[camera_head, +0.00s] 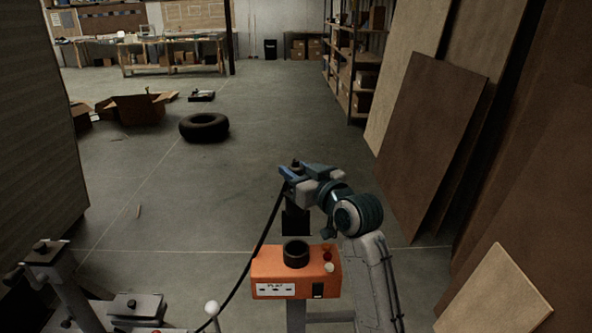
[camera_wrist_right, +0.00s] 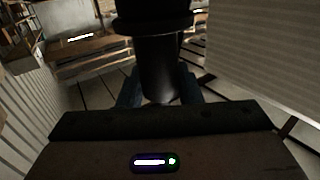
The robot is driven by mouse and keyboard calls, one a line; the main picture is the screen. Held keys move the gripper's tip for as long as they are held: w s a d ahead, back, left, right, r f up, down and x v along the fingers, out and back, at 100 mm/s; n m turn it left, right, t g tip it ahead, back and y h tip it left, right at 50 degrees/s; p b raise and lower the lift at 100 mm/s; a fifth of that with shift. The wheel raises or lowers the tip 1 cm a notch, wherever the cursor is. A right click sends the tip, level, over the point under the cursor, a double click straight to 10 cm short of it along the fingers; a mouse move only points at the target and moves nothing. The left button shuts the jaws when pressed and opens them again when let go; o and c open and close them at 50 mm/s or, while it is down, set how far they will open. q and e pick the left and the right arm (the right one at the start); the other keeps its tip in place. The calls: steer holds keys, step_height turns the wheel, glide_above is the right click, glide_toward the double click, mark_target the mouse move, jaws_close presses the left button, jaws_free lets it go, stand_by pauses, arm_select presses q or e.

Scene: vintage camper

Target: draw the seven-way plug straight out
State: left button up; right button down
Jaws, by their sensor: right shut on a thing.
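My right gripper (camera_head: 306,171) is shut on the black seven-way plug (camera_head: 295,219), above an orange box (camera_head: 270,265). The plug hangs upright below the jaws, and its black cable (camera_head: 262,240) drops to the lower left. In the head view its lower end shows just above the round black socket (camera_head: 295,254) on top of the box, with a narrow gap between. In the right wrist view the dark cylindrical plug (camera_wrist_right: 160,65) stands between the blue fingers (camera_wrist_right: 158,92). My left gripper is not in view.
Grey metal parts (camera_head: 135,306) and a white ball (camera_head: 211,308) lie at the lower left. Tall panels (camera_head: 430,140) lean on the right. A tire (camera_head: 204,127) lies on the floor further back. The floor in the middle is clear.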

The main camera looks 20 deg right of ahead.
steer(key=shift+f+b, duration=2.35)
steer(key=shift+f, duration=2)
steer(key=shift+r, duration=0.1)
steer(key=shift+r+p, duration=1.9)
steer(key=shift+p, duration=0.1)
